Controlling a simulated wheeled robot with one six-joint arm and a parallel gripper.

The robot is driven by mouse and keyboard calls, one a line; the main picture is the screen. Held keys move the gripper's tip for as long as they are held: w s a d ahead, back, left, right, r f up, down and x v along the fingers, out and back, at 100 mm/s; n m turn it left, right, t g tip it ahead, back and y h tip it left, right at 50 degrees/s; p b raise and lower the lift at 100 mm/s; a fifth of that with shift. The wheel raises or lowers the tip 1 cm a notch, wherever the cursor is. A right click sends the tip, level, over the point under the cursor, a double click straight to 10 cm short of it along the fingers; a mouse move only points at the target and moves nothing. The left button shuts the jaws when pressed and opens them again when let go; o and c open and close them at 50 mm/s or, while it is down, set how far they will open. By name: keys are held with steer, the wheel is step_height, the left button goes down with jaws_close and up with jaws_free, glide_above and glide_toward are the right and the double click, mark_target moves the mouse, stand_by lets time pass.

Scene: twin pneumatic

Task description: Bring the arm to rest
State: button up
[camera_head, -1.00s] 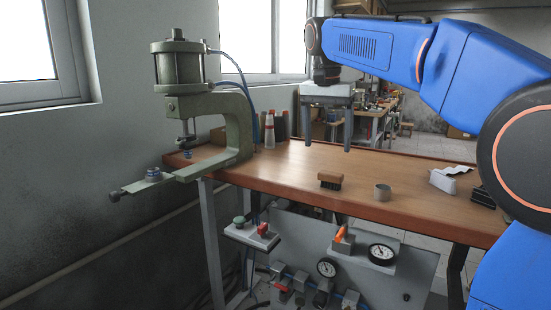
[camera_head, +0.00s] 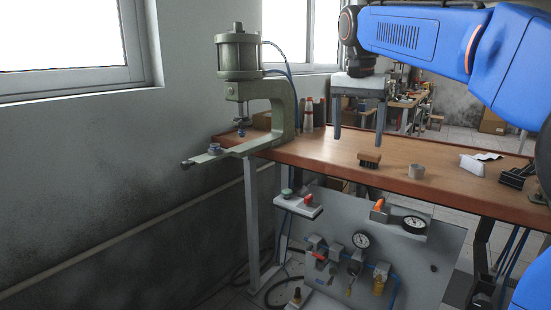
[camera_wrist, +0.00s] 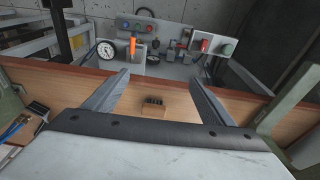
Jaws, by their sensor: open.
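My gripper (camera_head: 359,118) hangs from my blue arm above the wooden bench, at the right of the head view. Its two fingers point down, wide apart, with nothing between them.
A green pneumatic press (camera_head: 285,108) stands at the bench's left end, with a blue-and-grey part (camera_head: 215,148) on its arm. A gauge panel (camera_head: 335,215) hangs below.

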steer(key=s+d+f+n+t, duration=0.1)
steer(key=s+d+f+n, duration=0.2)
steer(key=s+f, duration=1.2)
steer(key=s+d+f+n+t+y, duration=0.1)
steer(key=s+d+f+n, duration=0.3)
steer(key=s+f, duration=1)
steer(key=shift+s+d+f+t, duration=0.4)
steer(key=shift+s+t, duration=0.3)
steer(key=shift+s, duration=0.4)
